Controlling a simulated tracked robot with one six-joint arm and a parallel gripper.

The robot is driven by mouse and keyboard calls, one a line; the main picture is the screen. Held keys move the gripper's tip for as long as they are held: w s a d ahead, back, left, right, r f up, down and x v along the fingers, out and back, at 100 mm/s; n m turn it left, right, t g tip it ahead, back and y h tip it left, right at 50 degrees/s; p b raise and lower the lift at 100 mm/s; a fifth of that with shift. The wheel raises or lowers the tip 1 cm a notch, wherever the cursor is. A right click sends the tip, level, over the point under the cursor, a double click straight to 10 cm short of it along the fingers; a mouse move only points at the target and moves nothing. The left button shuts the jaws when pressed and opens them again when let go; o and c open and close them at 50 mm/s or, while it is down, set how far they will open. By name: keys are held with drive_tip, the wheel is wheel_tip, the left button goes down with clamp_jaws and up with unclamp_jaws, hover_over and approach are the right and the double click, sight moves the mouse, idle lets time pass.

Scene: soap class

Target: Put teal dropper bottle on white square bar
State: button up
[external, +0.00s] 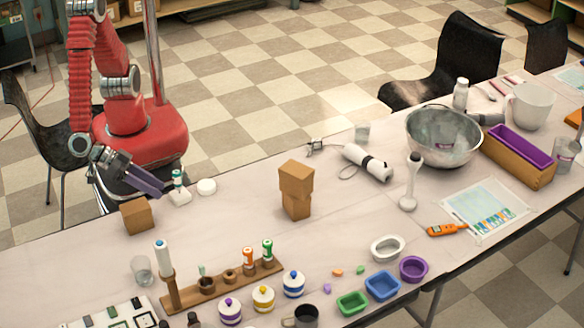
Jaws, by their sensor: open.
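The teal dropper bottle (177,177) stands upright on the white square bar (181,198), near the table's far edge on the left. My gripper (163,190) is open, just left of the bottle and low over the table. Its fingertips point toward the bottle, and nothing shows between them. The picture is too small to tell whether a finger touches the bottle or the bar.
A round white bar (206,186) lies to the right of the square one. A wooden block (136,216) sits nearer the front, and two stacked wooden blocks (296,190) stand farther right. A wooden rack (222,284) with tubes is in front.

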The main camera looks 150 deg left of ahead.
drive_tip(key=w+d+r+m+t+h, duration=0.35)
drive_tip(key=w+d+r+h, duration=0.2)
drive_tip(key=w+r, duration=0.2)
drive_tip(key=s+d+r+m+h, duration=0.3)
drive_tip(key=r+m+h, duration=0.25)
drive_tip(key=r, duration=0.45)
drive_tip(key=s+a+m+g, duration=0.1)
drive_tip(key=s+a, duration=0.3)
drive_tip(key=s, duration=0.3)
drive_tip(key=s+a+r+m+g+y, duration=0.1)
drive_tip(key=s+a+m+g, duration=0.1)
drive_tip(key=s+a, duration=0.2)
drive_tip(key=s+a+m+g+y, duration=0.1)
drive_tip(key=s+a, duration=0.4)
drive_tip(key=s, duration=0.6)
drive_tip(key=shift+r+m, duration=0.2)
drive_tip(key=shift+m, duration=0.5)
